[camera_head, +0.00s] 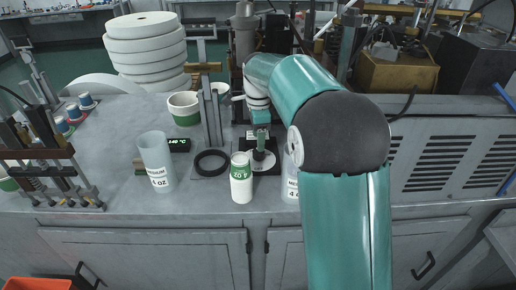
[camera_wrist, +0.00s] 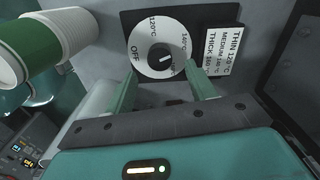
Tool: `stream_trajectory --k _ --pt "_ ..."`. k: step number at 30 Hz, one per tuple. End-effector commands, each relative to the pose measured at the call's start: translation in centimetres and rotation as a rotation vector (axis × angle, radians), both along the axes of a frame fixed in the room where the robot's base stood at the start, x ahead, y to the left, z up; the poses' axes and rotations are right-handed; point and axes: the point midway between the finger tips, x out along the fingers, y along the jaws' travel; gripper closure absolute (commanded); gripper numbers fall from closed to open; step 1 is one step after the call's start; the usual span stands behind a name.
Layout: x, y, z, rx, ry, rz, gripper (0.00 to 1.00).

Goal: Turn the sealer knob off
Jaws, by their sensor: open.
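The sealer knob is a white round dial (camera_wrist: 140,62) on a black plate, marked with temperatures and OFF. In the head view the white dial (camera_head: 257,160) is partly hidden by my gripper. My gripper (camera_head: 261,150) is over the dial with its fingers apart. In the wrist view my gripper (camera_wrist: 163,80) has one green finger at each side of the dial's lower part, with nothing held between them. I cannot tell whether they touch the dial.
A label (camera_wrist: 222,52) lists thin, medium and thick temperatures. A green-banded container (camera_head: 241,185) stands in front of the dial. A medium cup (camera_head: 157,165) and a black ring (camera_head: 211,163) are left; another cup (camera_head: 291,181) is right.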

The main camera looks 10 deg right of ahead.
Motion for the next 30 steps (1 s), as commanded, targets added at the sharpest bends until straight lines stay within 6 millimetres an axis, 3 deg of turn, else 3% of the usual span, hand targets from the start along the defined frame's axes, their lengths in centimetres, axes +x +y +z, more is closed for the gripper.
stream_trajectory --k 3,9,19,20,26,30 --pt "0.0 0.0 -2.3 0.0 0.003 0.0 0.44" --pt "0.2 0.0 -4.7 0.0 0.0 0.001 0.44" --pt "0.4 0.1 -5.2 0.0 -0.001 0.002 0.44" --pt "0.4 0.0 -5.2 0.0 -0.001 0.002 0.46" --pt "0.4 0.1 -5.2 0.0 -0.001 0.002 0.86" --pt "0.4 0.1 -5.2 0.0 -0.001 0.003 0.89"
